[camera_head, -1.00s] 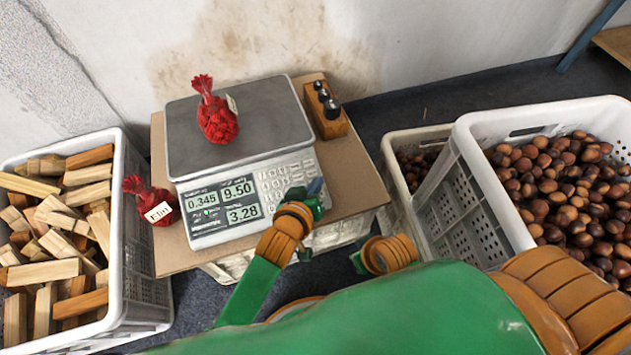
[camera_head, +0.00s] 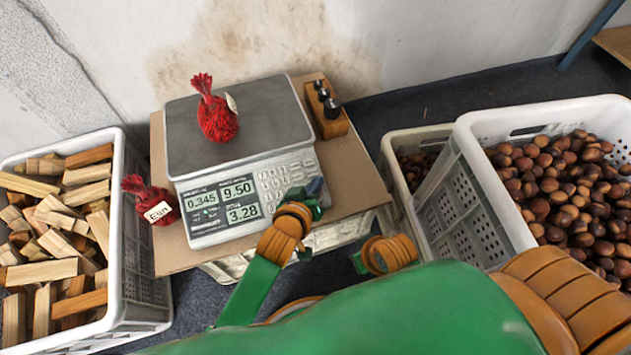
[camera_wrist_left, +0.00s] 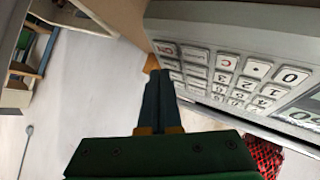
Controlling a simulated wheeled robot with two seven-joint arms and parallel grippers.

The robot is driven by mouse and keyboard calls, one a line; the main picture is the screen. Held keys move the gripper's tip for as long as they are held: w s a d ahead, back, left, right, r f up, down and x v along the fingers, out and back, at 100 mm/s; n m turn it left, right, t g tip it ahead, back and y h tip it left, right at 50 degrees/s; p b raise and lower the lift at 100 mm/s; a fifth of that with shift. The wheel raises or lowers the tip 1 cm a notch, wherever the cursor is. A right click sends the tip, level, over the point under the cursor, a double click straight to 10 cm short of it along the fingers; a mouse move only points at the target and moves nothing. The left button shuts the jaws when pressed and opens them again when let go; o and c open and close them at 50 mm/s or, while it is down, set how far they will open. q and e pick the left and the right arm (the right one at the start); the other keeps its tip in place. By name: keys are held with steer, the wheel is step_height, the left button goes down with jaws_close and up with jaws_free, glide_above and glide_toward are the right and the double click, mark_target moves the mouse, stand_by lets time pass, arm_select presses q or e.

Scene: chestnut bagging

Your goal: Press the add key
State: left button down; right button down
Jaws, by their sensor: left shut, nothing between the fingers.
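The scale (camera_head: 232,165) has a grey plate and a front panel with a display (camera_head: 223,205) reading 0.345, 9.50 and 3.28. Its keypad (camera_head: 277,182) is at the panel's right; it also shows close up in the left wrist view (camera_wrist_left: 226,62). I cannot make out which key is the add key. My left gripper (camera_head: 316,187) is shut and empty at the keypad's right edge. In the left wrist view its fingertips (camera_wrist_left: 152,72) are close beside the outer keys; I cannot tell whether they touch.
A red net bag (camera_head: 217,120) lies on the scale plate, and a tagged one (camera_head: 150,200) beside the scale. A wooden block with dark-topped pieces (camera_head: 330,122) stands right. A wood-filled crate (camera_head: 120,240) is left; chestnut crates (camera_head: 465,160) are right.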

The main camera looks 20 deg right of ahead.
arm_select(q)
steer(key=shift+w+f, duration=0.15)
steer(key=shift+f, duration=0.2)
stand_by(0.6)
stand_by(0.3)
steer(key=shift+s+r+p, duration=0.25)
steer(key=shift+r+p, duration=0.5)
steer(key=shift+p, duration=0.05)
steer(key=r+p, duration=0.1)
steer(key=p, duration=0.1)
steer(key=s+r+p, duration=0.1)
steer(key=r+p, duration=0.2)
steer(key=shift+s+r+p, duration=0.3)
steer(key=shift+r+p, duration=0.05)
steer(key=shift+p, duration=0.05)
stand_by(1.1)
